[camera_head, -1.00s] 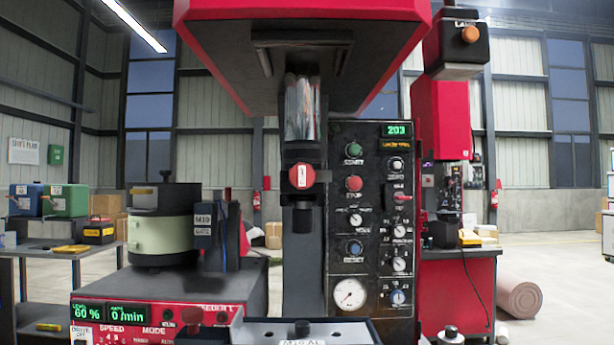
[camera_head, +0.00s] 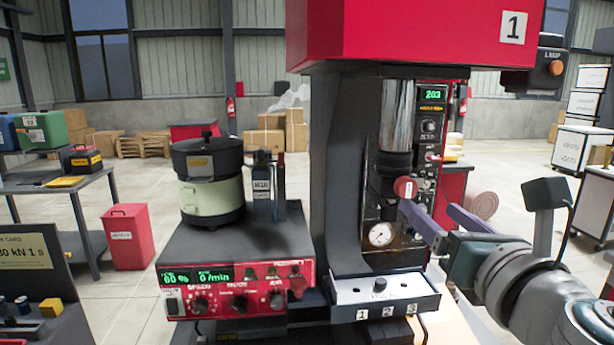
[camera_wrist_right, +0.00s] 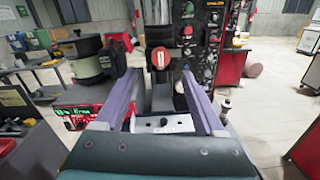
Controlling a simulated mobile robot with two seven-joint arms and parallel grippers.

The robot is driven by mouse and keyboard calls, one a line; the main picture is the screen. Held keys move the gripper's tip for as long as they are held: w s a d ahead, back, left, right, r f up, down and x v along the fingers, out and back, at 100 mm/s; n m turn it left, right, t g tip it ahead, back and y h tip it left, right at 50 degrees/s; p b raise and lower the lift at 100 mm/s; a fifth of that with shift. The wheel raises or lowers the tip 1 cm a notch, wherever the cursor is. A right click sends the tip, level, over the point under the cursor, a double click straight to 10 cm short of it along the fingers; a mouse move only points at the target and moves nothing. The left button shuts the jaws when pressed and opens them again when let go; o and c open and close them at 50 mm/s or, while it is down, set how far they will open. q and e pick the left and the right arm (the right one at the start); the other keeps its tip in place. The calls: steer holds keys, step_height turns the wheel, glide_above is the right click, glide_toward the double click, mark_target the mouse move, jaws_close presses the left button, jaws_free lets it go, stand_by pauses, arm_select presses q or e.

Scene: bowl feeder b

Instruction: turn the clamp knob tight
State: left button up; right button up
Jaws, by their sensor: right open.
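The clamp knob appears to be the red round knob (camera_head: 405,188) with a white mark, on the front of the press below its shiny cylinder. It also shows in the right wrist view (camera_wrist_right: 160,58), beyond the fingertips. My right gripper (camera_head: 430,208) is open, its two purple fingers pointing at the press. In the head view one fingertip overlaps the lower edge of the knob; I cannot tell if they touch. In the right wrist view the fingers (camera_wrist_right: 161,80) stand wide apart, with the knob between them in the picture and nothing gripped. My left gripper is not in view.
A feeder bowl (camera_head: 212,190) stands on the red-fronted feeder unit (camera_head: 240,245) left of the press. A small tray marked 1, 2, 3 (camera_head: 350,292) juts out below the knob. The press control panel (camera_head: 432,128) and gauge (camera_head: 380,234) are close behind the fingers.

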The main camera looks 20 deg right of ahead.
mark_target(408, 189)
steer(key=x, duration=0.7)
steer(key=shift+w+d, duration=0.15)
steer(key=shift+w, duration=0.05)
steer(key=shift+c, duration=0.3)
jaws_close()
